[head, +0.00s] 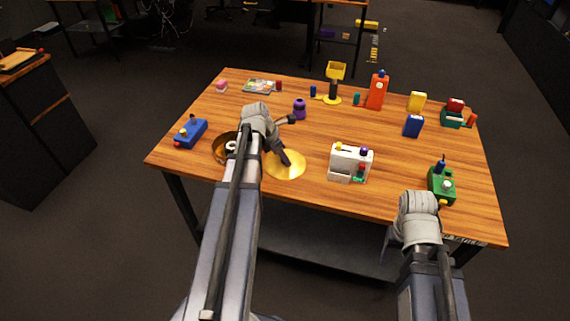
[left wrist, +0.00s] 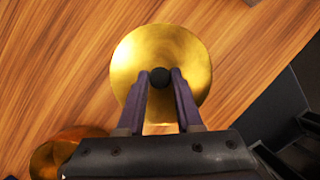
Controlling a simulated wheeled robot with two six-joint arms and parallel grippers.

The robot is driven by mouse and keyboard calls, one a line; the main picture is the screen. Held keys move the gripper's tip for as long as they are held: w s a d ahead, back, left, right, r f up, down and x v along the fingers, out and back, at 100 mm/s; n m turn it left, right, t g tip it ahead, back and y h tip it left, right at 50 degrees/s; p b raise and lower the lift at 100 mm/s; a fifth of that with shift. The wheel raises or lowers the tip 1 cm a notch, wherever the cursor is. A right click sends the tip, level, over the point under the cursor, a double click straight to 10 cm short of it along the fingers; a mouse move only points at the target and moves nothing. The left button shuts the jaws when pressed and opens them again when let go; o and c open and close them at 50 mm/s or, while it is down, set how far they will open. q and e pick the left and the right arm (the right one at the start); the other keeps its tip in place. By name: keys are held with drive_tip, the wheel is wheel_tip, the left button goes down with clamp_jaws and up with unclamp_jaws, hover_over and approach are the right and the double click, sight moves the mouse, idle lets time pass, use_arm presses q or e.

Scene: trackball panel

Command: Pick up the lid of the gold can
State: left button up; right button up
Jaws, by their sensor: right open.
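The gold lid (head: 291,170) is a round, shiny disc with a black knob at its centre, right of the gold can. It also shows in the left wrist view (left wrist: 190,55). My left gripper (head: 286,157) is over the lid; in the left wrist view its two dark fingers (left wrist: 160,78) close in on the knob from both sides. Whether the lid touches the table is unclear. The gold can (head: 218,150) is open, with something pale inside, and is partly hidden by my left arm. My right gripper (head: 420,228) is at the front right edge, its fingers mostly hidden.
A white box-like device (head: 345,160) stands right of the lid. A blue joystick box (head: 190,133) is left of the can, and a green one (head: 441,184) is near my right arm. The wooden table (head: 240,185) is clear around the lid.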

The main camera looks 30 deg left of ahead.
use_arm(q)
clamp_jaws()
drive_tip(key=shift+r, duration=0.1)
